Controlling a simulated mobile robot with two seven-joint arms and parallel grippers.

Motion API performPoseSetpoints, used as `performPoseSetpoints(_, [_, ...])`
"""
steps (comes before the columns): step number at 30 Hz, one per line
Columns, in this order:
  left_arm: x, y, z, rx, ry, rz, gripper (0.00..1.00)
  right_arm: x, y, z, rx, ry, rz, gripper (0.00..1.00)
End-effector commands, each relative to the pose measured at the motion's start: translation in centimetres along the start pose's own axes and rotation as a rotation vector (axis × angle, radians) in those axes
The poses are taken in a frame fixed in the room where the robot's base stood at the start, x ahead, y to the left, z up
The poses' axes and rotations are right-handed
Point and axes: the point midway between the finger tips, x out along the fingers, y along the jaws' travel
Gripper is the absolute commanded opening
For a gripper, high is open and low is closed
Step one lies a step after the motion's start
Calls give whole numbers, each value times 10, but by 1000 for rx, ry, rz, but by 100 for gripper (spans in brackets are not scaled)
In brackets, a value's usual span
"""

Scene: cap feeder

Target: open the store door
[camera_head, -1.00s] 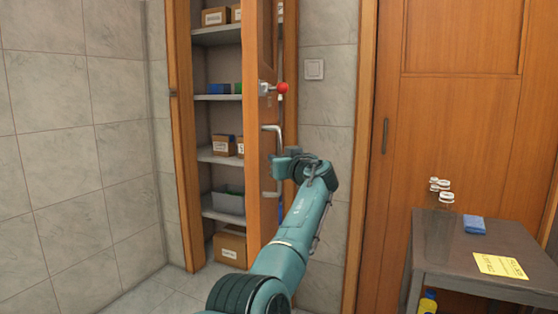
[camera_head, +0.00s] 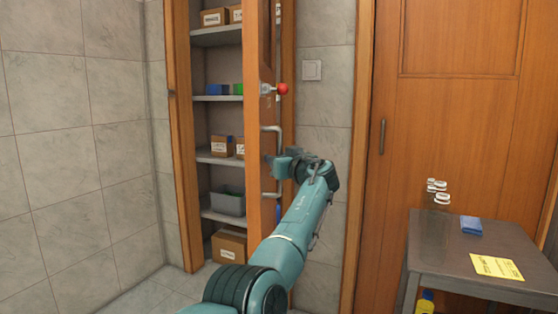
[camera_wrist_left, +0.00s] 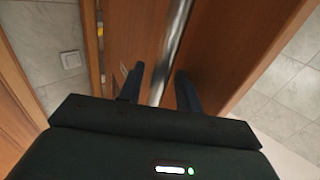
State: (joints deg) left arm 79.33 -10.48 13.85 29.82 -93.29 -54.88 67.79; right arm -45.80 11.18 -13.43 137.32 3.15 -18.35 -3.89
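The wooden store door (camera_head: 252,60) stands ajar, seen nearly edge-on, with shelves showing to its left. A red-knobbed latch (camera_head: 282,89) sticks out from it. Below the latch is a vertical metal bar handle (camera_head: 278,140). My left gripper (camera_head: 277,165) is at the handle's lower half. In the left wrist view the handle bar (camera_wrist_left: 174,40) runs between the two dark fingers of my left gripper (camera_wrist_left: 160,78). The fingers look apart, with gaps beside the bar. Finger contact is hidden in the head view. My right gripper is not in view.
Shelves (camera_head: 218,156) hold boxes and a grey bin (camera_head: 228,203). A light switch (camera_head: 312,70) is on the wall.

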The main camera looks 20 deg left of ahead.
Motion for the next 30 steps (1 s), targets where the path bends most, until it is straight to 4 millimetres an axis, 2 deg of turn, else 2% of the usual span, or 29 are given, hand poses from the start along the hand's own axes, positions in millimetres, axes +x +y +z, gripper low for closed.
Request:
performPoseSetpoints(8, [-2, 1, 2, 0, -3, 1, 35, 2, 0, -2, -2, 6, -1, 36])
performPoseSetpoints(14, [-17, 2, 4, 0, -2, 0, 35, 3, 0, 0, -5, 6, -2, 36])
performPoseSetpoints(17, [-30, 1, 4, -3, -4, 3, 35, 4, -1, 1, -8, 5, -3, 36])
performPoseSetpoints(27, [-101, 1, 2, -2, -3, 3, 35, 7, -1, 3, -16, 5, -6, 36])
performPoseSetpoints(30, [-116, 1, 2, 0, -2, 2, 35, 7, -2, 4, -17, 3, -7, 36])
